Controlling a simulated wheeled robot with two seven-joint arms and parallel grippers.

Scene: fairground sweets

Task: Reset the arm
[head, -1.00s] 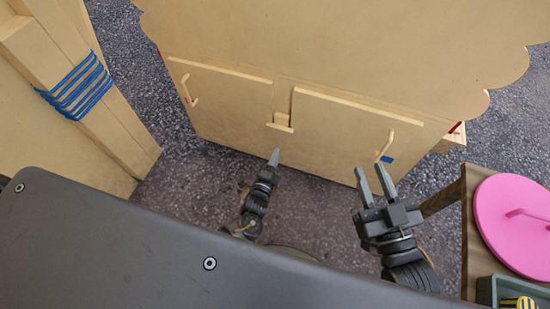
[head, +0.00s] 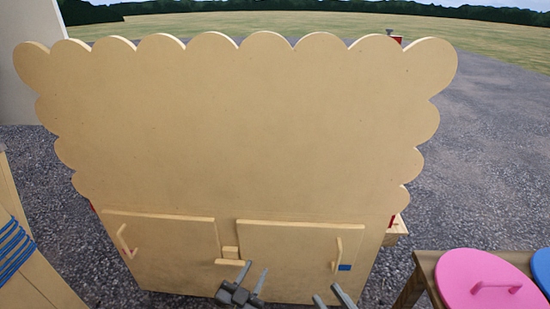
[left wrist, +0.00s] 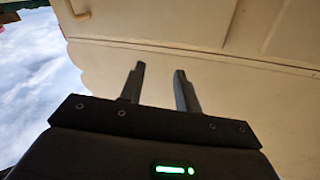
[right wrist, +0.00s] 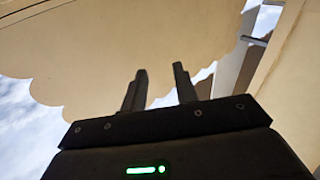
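My left gripper (head: 252,279) shows at the bottom of the head view, in front of the lower middle of a cream wooden stall panel (head: 250,130). Its two fingers are apart with nothing between them, as the left wrist view (left wrist: 160,80) also shows. My right gripper (head: 328,295) is at the bottom edge of the head view, to the right of the left one, and partly cut off. Its fingers are apart and empty in the right wrist view (right wrist: 161,78). Both grippers are clear of any held object.
The panel has two doors (head: 160,250) (head: 290,255) with handles, and a small latch (head: 229,258) between them. A wooden table (head: 425,265) at the lower right bears a pink lid (head: 470,275) and a blue lid (head: 542,266). A post with blue rope (head: 12,248) stands at the left.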

